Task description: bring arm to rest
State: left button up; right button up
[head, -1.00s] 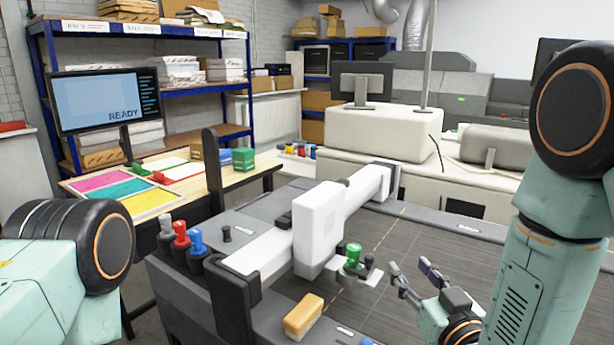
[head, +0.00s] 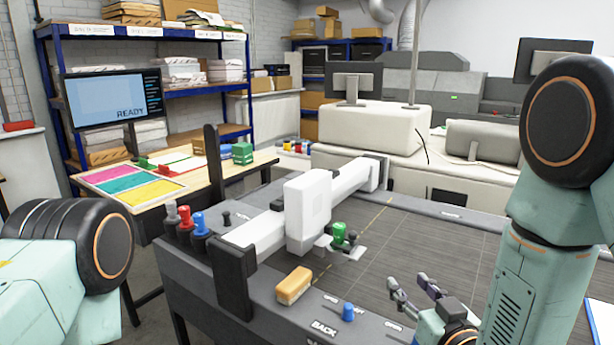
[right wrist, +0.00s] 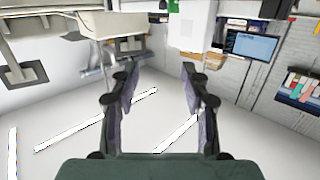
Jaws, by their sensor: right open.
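My right gripper (head: 420,288) is open and empty, held above the dark bed of the cutting table (head: 430,245) at the right. In the right wrist view its two fingers (right wrist: 160,100) stand wide apart with nothing between them. The right arm comes down from the upper right. Of my left arm, only a part shows at the lower left; its gripper is outside the view.
A white gantry (head: 307,212) with a green-topped tool (head: 340,234) spans the table. Red and blue tools (head: 198,222) stand at the left end.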

jog(key=s+d+f+m+g+h, duration=0.1)
jog(key=s+f+g, duration=0.4)
jog(key=f, duration=0.4)
jog(key=s+d+f+g+h, duration=0.1)
jog(key=s+f+g, duration=0.2)
jog(key=s+f, duration=0.45)
jog(key=s+d+f+m+g+h, duration=0.1)
jog(key=s+f+g, duration=0.35)
jog(key=s, duration=0.75)
jog(key=s+f+g, duration=0.4)
jog(key=s+f, duration=0.2)
jog(key=s, duration=0.5)
pick_arm(q)
notch_tip(320, 180, down, 17)
jog(key=b, duration=1.7)
jog(key=shift+w+a, duration=0.2)
jog(key=shift+a, duration=0.05)
pick_arm(e)
notch_tip(320, 180, down, 17)
jog(key=shift+w+d, duration=0.15)
jog(key=shift+d, duration=0.05)
pick_arm(q)
jog(key=shift+w, duration=0.1)
pick_arm(e)
jog(key=shift+w, duration=0.1)
